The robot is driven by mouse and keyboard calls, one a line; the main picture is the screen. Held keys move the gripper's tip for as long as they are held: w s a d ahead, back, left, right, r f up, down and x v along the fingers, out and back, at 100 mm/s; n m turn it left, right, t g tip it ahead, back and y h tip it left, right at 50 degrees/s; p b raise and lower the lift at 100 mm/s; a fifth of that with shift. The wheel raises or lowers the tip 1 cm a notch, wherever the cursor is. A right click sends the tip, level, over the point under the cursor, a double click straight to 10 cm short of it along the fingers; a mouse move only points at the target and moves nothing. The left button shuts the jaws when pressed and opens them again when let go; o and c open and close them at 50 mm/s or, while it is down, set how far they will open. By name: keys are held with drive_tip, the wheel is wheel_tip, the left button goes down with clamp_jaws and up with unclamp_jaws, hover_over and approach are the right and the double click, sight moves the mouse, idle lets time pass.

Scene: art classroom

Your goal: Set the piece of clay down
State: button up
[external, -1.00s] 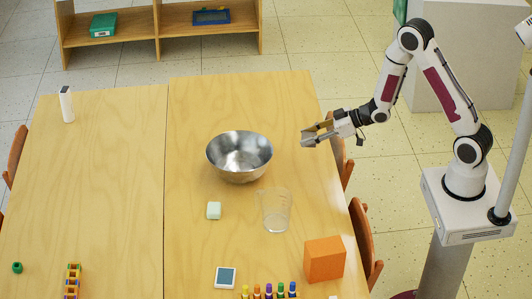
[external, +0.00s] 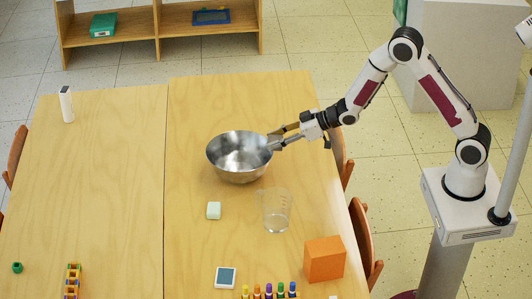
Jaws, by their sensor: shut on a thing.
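My gripper (external: 279,137) is at the right rim of the shiny metal bowl (external: 238,172), coming in from the right. Its fingers stand a little apart, shut on a small tan piece, the piece of clay (external: 287,129), which is mostly hidden by the fingers. The fingertips overlap the bowl's rim in this view. I cannot tell whether they touch it or are above it. The bowl stands upright on the table, and its visible inside looks empty.
An orange box (external: 324,259) and several coloured markers (external: 268,292) are nearer the front. The wooden table (external: 110,170) is mostly bare on the left.

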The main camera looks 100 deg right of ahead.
drive_tip(key=w+a, duration=0.6)
drive_tip(key=w, duration=0.2)
drive_tip(key=n+y, duration=0.2)
hover_over(223, 252)
drive_tip(key=f, duration=0.2)
drive_tip(key=shift+f, duration=1.5)
drive_tip(key=shift+f, duration=0.1)
drive_tip(key=shift+f, duration=3)
drive_tip(key=shift+f, duration=1.9)
